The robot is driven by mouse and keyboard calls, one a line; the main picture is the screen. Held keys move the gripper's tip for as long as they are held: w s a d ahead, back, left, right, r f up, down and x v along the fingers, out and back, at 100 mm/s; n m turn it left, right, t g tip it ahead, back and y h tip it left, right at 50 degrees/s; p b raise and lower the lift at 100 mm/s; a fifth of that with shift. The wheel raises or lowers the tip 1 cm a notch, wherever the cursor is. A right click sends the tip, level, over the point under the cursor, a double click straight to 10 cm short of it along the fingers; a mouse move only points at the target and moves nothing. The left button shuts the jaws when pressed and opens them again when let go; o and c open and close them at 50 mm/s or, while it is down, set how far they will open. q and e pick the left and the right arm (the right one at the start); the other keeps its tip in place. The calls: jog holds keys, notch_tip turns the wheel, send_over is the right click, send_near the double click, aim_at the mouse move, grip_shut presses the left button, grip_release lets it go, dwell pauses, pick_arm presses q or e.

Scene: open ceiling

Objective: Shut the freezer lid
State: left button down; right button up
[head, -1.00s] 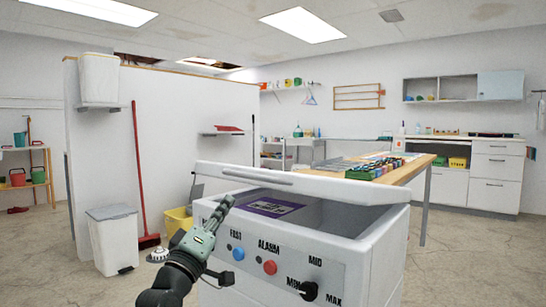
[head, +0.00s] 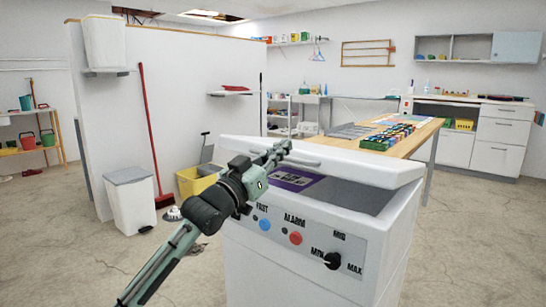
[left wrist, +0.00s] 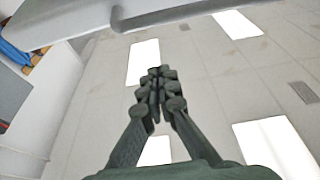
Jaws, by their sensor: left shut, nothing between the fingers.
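The white chest freezer (head: 250,262) stands in front of me. Its lid (head: 345,168) is raised, with a dark gap between it and the freezer body. A grey bar handle (head: 310,162) runs along the lid's near edge. My left gripper (head: 283,148) is shut and empty, over the left part of the lid's edge near the handle; I cannot tell whether it touches. The left wrist view shows the shut fingers (left wrist: 156,75) pointing up toward the ceiling, with the lid's pale edge (left wrist: 65,15) above them. My right gripper is not in view.
A purple-labelled item (head: 292,180) shows inside the freezer. A wooden table (head: 405,146) with colourful items stands behind it. A white bin (head: 130,205), yellow bucket (head: 195,181) and red broom (head: 150,130) are at the left. The floor at the left front is clear.

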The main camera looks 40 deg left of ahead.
aim_at(318, 156)
pick_arm(q)
jog(key=shift+w+d+f, duration=0.1)
jog(key=shift+w+f, duration=0.6)
jog(key=shift+w, duration=0.25)
jog(key=shift+w+d+f, duration=0.1)
jog(key=shift+w+f, duration=0.6)
jog(key=shift+w, duration=0.25)
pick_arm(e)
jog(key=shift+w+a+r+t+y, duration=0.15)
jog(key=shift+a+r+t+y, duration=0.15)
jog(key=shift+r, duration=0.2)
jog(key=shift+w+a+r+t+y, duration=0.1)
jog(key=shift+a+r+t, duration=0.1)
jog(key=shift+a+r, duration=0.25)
